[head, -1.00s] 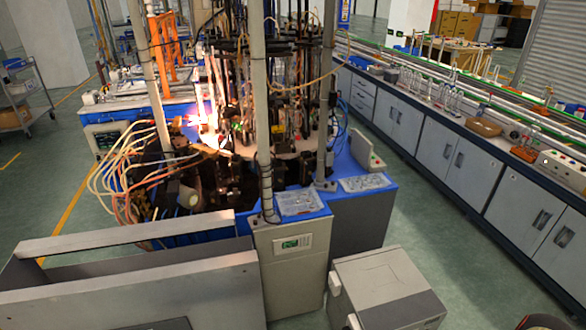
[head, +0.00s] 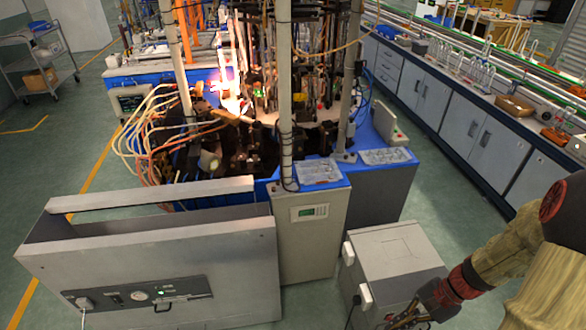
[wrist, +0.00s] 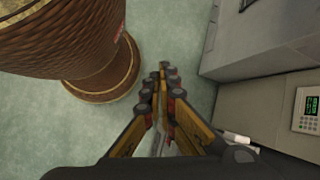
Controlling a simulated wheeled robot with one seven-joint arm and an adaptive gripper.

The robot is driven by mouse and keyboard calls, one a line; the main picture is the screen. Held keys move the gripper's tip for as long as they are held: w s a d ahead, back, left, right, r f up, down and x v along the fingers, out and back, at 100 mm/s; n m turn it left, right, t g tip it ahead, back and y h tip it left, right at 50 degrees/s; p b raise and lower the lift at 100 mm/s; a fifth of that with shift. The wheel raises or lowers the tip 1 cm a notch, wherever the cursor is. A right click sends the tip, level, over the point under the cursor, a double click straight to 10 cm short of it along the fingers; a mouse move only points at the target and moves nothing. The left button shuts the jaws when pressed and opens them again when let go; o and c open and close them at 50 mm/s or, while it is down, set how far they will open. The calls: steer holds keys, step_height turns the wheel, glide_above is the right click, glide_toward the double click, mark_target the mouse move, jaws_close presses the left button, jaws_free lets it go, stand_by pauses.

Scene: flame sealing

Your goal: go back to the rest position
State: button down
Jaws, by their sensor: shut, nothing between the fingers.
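My gripper (head: 408,318) shows at the bottom right of the head view, low in front of the grey box-shaped cabinet. Its fingertips are partly cut off by the picture's lower edge there. In the wrist view my gripper (wrist: 166,82) points over bare green floor with its fingers together and nothing between them. My arm reaches in from the right side of the head view.
The grey cabinet (head: 392,255) stands close to my gripper. A grey metal housing (head: 250,265) and the sealing machine with a bright flame (head: 228,92) are to the left. A long bench (head: 470,135) runs along the right. Green floor (head: 455,215) is open between cabinet and bench.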

steer(key=s+a+r+n+t+h, duration=0.1)
steer(key=a+r+n+t+h, duration=0.2)
steer(key=r, duration=1.1)
steer(key=s+a+r+n+t+h, duration=0.1)
steer(key=a+r+n+t+h, duration=0.2)
steer(key=a+r+n, duration=0.6)
step_height(320, 180, up, 5)
steer(key=shift+r+n+h, duration=0.1)
steer(key=shift+n+h, duration=0.2)
steer(key=shift+n, duration=0.1)
